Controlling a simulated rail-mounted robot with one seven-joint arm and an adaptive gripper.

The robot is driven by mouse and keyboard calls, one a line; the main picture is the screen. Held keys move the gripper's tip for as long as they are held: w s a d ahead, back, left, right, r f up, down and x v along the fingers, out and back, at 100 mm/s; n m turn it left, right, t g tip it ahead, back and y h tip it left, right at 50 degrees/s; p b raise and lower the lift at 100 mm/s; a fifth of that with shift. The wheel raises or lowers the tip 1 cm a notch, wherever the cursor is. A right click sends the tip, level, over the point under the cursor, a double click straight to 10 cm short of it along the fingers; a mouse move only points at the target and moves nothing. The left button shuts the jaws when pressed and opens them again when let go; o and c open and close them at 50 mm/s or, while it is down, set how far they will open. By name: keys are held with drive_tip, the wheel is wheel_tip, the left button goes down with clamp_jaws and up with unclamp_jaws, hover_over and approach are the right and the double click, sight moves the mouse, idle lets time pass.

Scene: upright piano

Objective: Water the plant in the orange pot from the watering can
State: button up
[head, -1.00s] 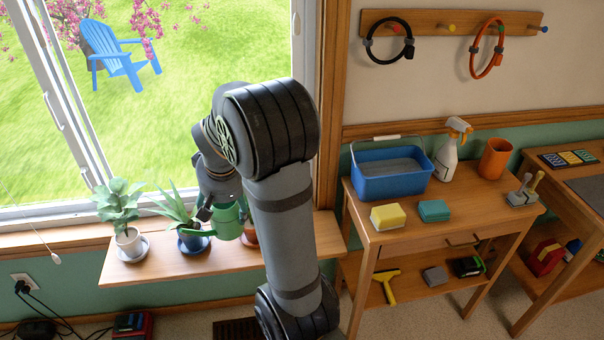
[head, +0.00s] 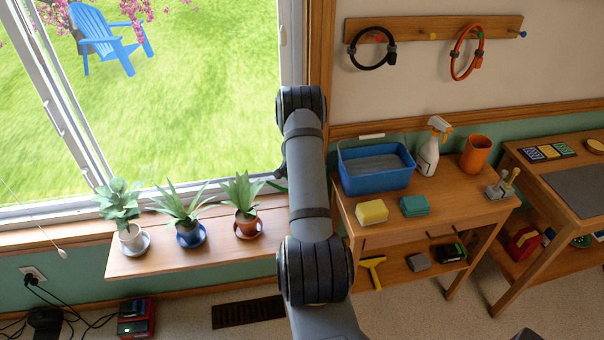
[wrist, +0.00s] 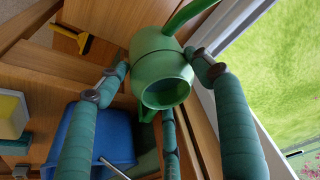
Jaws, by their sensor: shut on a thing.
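The plant in the orange pot (head: 246,223) stands upright on a saucer at the right of the windowsill shelf in the head view. My gripper (wrist: 150,80) has its fingers on both sides of the green watering can (wrist: 160,62) in the wrist view and is shut on it. The can's round opening faces the wrist camera and its spout points to the top right. In the head view my arm hides most of the gripper and can; only a green tip (head: 277,185) shows, right of the orange-pot plant. No water is visible.
Plants in a blue pot (head: 190,237) and a white pot (head: 131,238) share the shelf (head: 160,266). Right of my arm, a small table (head: 440,195) carries a blue bin (head: 376,178), sponges, a spray bottle (head: 429,150) and an orange cup (head: 476,154). The window is behind the shelf.

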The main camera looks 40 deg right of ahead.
drive_tip(key=shift+w+a+f+b, duration=0.2)
drive_tip(key=shift+a+f+b, duration=0.4)
drive_tip(key=shift+f+b, duration=0.15)
drive_tip(key=shift+w+a+f+b, duration=0.2)
drive_tip(key=shift+a+f+b, duration=0.45)
drive_tip(key=shift+f, duration=0.15)
drive_tip(key=shift+w+a+f+b, duration=0.2)
drive_tip(key=shift+a+f+b, duration=0.4)
drive_tip(key=shift+f+b, duration=0.15)
drive_tip(key=a+h+b, duration=0.1)
drive_tip(key=b, duration=0.3)
drive_tip(key=a+h+b, duration=0.1)
drive_tip(key=b, duration=0.4)
drive_tip(key=shift+w+r, duration=0.15)
drive_tip(key=shift+w, duration=0.2)
drive_tip(key=r+h+b, duration=0.2)
drive_tip(key=b, duration=0.1)
drive_tip(key=r+n+g+h+b, duration=0.1)
drive_tip(key=b, duration=0.1)
drive_tip(key=shift+w+a+r, duration=0.1)
drive_tip(key=shift+a+r, duration=0.2)
drive_tip(key=shift+a, duration=0.05)
drive_tip(key=shift+r+h, duration=0.3)
drive_tip(key=shift+r, duration=0.05)
drive_tip(key=shift+b, duration=0.5)
drive_tip(key=shift+r+h+b, duration=0.35)
drive_tip(key=shift+r+h, duration=0.05)
